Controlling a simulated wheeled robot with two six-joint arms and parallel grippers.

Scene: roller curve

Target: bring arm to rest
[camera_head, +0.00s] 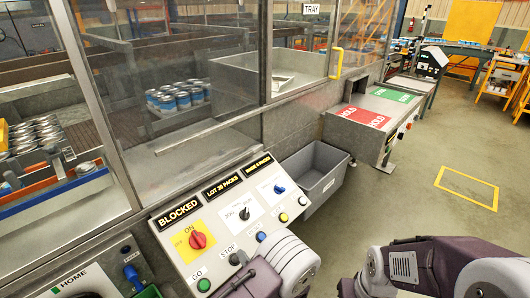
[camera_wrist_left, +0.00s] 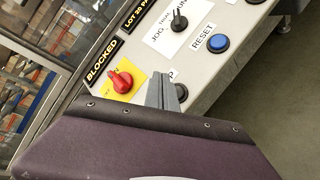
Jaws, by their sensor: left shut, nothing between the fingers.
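My left gripper (camera_head: 242,259) is low in the head view, in front of the sloped control panel (camera_head: 170,225). Its purple body fills the bottom of the left wrist view, where the grey fingers (camera_wrist_left: 163,92) are shut together and empty. They overlap the panel between the red knob (camera_wrist_left: 121,82) and a dark button (camera_wrist_left: 181,92); whether they touch it I cannot tell. My right arm (camera_head: 430,265) shows at the lower right of the head view; I cannot make out its gripper.
The panel carries a blue reset button (camera_wrist_left: 218,43) and a black selector (camera_wrist_left: 179,20). Glazed guards stand behind it. A grey bin (camera_head: 315,175) sits beside the panel. A red HOLD plate (camera_head: 364,117) lies farther back. The floor at right is open, with a yellow outline (camera_head: 466,187).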

